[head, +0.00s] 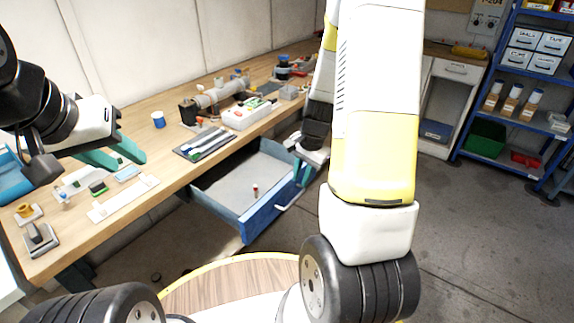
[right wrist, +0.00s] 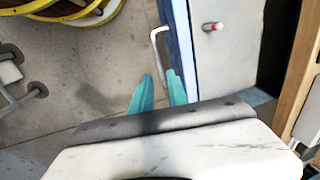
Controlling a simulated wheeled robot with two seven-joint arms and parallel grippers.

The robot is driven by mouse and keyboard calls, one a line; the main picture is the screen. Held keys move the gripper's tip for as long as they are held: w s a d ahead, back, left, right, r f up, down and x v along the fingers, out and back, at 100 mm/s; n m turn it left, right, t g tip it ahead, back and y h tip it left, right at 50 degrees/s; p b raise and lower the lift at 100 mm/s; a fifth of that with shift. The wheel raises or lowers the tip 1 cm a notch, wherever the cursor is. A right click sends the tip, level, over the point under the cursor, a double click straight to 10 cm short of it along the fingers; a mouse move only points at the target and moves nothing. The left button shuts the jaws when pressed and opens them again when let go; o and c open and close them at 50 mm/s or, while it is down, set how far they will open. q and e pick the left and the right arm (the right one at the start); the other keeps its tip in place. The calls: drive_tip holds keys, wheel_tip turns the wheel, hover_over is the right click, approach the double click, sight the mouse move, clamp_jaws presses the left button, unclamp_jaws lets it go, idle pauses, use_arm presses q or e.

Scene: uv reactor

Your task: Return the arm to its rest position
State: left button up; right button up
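My right arm (head: 375,110) reaches down across the middle of the head view. Its gripper (head: 303,175) is by the front right of an open blue drawer (head: 268,217). In the right wrist view the teal fingers (right wrist: 160,92) are apart with nothing visible between them. The drawer's pale handle (right wrist: 155,48) lies just beyond the fingertips; whether they touch is unclear. My left gripper (head: 122,155) is over the left part of the workbench, its teal fingers apart and empty.
The drawer sticks out from the wooden workbench (head: 172,170) and holds a small red-and-white cylinder (head: 255,190). A white power box (head: 248,113) and a dark tool mat (head: 190,152) lie on the bench. Blue shelves (head: 508,80) stand right. Floor between is clear.

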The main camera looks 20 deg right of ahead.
drive_tip(key=s+a+r+n+t+y, duration=0.15)
drive_tip(key=s+a+r+n, duration=0.25)
drive_tip(key=r, duration=0.7)
drive_tip(key=s+a+r+n+t+h, duration=0.1)
drive_tip(key=s+a+r+n+t, duration=0.2)
drive_tip(key=r, duration=0.7)
drive_tip(key=s+a+r+n, duration=0.1)
drive_tip(key=s+r+n, duration=0.3)
drive_tip(key=s, duration=0.5)
drive_tip(key=shift+s+a+r, duration=0.2)
drive_tip(key=shift+a+r, duration=0.2)
drive_tip(key=shift+r, duration=0.25)
